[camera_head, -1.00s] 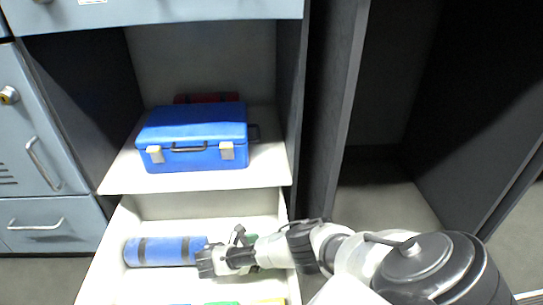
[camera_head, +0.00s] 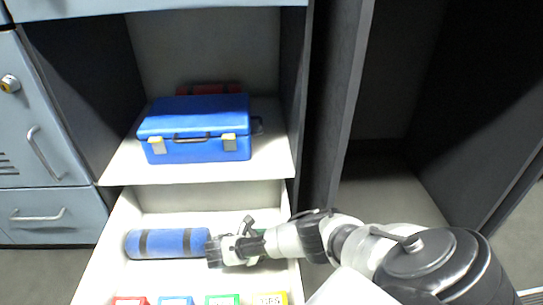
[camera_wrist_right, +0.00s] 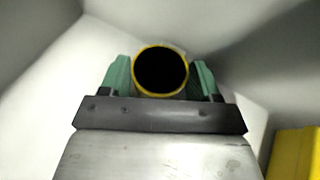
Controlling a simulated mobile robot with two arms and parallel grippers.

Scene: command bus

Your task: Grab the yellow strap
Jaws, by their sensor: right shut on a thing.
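In the right wrist view, a round thing with a yellow rim (camera_wrist_right: 160,97) and a black middle, seen end-on, sits between the green fingers of my right gripper (camera_wrist_right: 160,72). The gripper is shut on it. I take it for the yellow strap, but its full length is hidden. In the head view, my right arm reaches in from the right over the open white drawer (camera_head: 108,262). Its wrist is just right of the blue roll, and its fingertips and the held thing do not show there. My left gripper is not in view.
A blue roll (camera_head: 172,243) with dark bands lies in the drawer, and a green thing shows partly behind my arm. Red, blue, green and yellow boxes (camera_head: 270,298) line the drawer's front. A blue case (camera_head: 195,150) stands on the shelf above. The right compartment (camera_head: 375,195) looks empty.

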